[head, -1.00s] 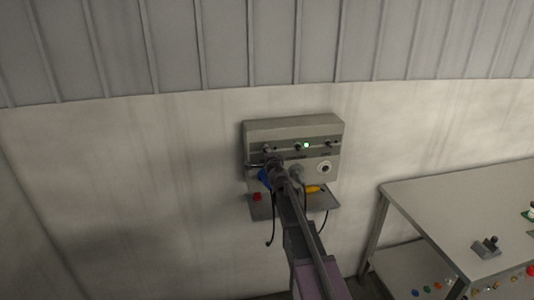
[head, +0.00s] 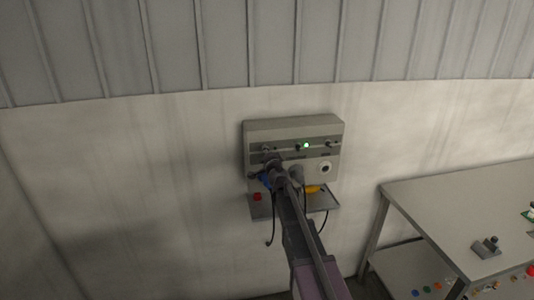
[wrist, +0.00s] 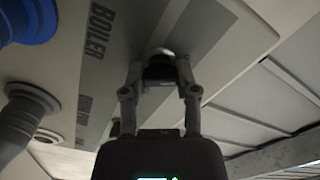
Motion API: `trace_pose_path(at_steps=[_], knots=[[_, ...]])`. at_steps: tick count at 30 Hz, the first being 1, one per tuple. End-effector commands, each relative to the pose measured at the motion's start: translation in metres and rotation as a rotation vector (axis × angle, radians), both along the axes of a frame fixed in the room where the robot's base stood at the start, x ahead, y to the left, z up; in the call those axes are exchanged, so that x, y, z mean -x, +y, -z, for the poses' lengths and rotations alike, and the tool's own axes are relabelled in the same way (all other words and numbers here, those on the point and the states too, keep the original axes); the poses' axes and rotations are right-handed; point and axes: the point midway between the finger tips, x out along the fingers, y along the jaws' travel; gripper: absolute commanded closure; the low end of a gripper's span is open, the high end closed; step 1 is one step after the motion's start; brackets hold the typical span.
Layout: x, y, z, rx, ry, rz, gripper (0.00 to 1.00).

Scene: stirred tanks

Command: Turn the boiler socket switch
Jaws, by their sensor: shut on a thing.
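The grey socket panel (head: 293,127) is mounted on the wall in the head view, with a row of small switches along its front. In the wrist view, the word BOILER is printed on the panel (wrist: 185,18). My gripper (head: 268,156) is at the left switch of the row. In the wrist view, my gripper (wrist: 160,78) is shut on the dark boiler switch (wrist: 159,66), one finger on each side. The fingers partly hide the switch, and its exact angle is hard to tell.
A blue plug (wrist: 30,20) and a grey plug (wrist: 28,112) stand out from the panel near my gripper. A table (head: 440,205) stands to the right.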

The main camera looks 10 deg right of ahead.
Motion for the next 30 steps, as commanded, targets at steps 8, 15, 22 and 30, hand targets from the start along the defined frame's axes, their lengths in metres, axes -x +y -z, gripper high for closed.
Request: trace_pose_path(at_steps=[8, 15, 22, 30], knots=[[-0.002, 0.000, 0.000, 0.001, 0.000, 0.000, 0.37], [-0.001, 0.000, 0.000, 0.000, 0.000, 0.000, 0.26], [0.001, 0.000, 0.000, -0.001, 0.000, 0.000, 0.26], [0.018, -0.001, 0.000, -0.001, 0.000, 0.000, 0.26]])
